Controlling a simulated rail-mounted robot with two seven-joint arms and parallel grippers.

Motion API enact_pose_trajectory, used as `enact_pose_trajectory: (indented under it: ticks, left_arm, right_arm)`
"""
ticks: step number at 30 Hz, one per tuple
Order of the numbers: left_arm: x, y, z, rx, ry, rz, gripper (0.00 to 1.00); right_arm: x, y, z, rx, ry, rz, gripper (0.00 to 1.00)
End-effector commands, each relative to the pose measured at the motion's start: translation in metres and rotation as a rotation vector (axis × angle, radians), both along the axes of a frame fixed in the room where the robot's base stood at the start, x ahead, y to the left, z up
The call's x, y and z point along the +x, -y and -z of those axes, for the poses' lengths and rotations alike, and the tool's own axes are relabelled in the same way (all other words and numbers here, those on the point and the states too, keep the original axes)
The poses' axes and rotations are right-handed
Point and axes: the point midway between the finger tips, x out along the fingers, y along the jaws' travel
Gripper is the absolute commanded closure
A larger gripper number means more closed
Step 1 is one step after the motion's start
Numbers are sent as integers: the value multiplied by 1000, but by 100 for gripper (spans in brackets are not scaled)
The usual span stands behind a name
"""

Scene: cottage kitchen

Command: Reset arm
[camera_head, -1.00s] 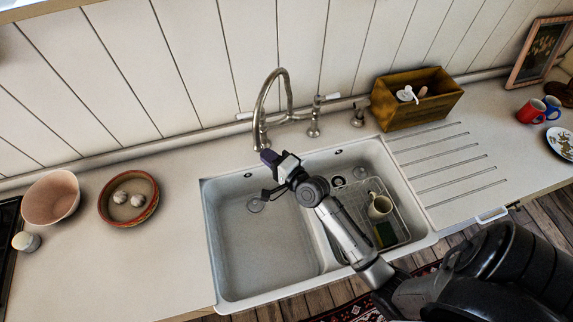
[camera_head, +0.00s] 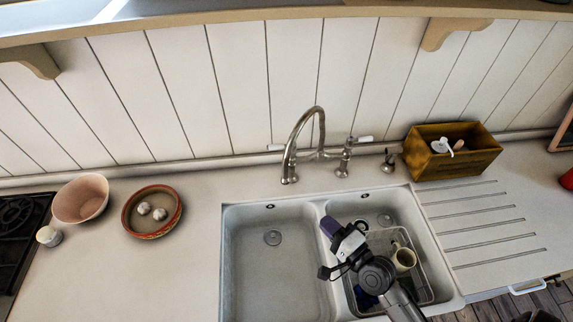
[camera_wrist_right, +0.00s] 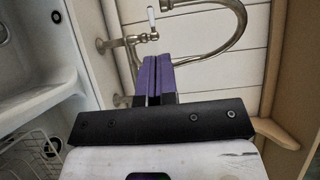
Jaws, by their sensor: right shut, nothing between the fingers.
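My right gripper (camera_head: 327,248) is over the double sink (camera_head: 262,275), near the divider between its basins. In the right wrist view its purple fingers (camera_wrist_right: 157,78) are together with nothing between them. The tap (camera_head: 297,150) stands behind the sink and apart from the gripper in the head view; its spout (camera_wrist_right: 225,30) shows beyond the fingers in the right wrist view. My left gripper is not in view.
The right basin holds a wire rack (camera_head: 425,280) with a cream mug (camera_head: 403,258). A wooden box (camera_head: 455,163) stands at the back right. A pink bowl (camera_head: 81,199) and a red-rimmed dish (camera_head: 152,228) with white bulbs sit left. Counter between dish and sink is clear.

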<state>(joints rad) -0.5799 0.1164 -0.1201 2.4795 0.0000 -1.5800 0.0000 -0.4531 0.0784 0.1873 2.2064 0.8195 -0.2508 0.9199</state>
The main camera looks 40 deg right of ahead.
Motion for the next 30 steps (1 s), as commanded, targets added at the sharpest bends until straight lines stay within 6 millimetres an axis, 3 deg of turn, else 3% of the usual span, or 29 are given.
enact_pose_trajectory:
  ticks: [7, 11, 16, 21, 30]
  left_arm:
    - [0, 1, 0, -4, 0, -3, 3]
    - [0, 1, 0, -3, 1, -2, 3]
    - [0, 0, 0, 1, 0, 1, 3]
    - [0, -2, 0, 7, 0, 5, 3]
    - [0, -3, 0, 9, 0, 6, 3]
  right_arm:
    - [0, 0, 0, -9, 1, 0, 100]
    - [-1, -3, 4, -105, -18, -20, 100]
    - [-10, -25, 42, -461, -215, -216, 100]
    - [-39, -42, 78, -901, -443, -499, 100]
    - [-101, -52, 98, -1356, -758, -887, 100]
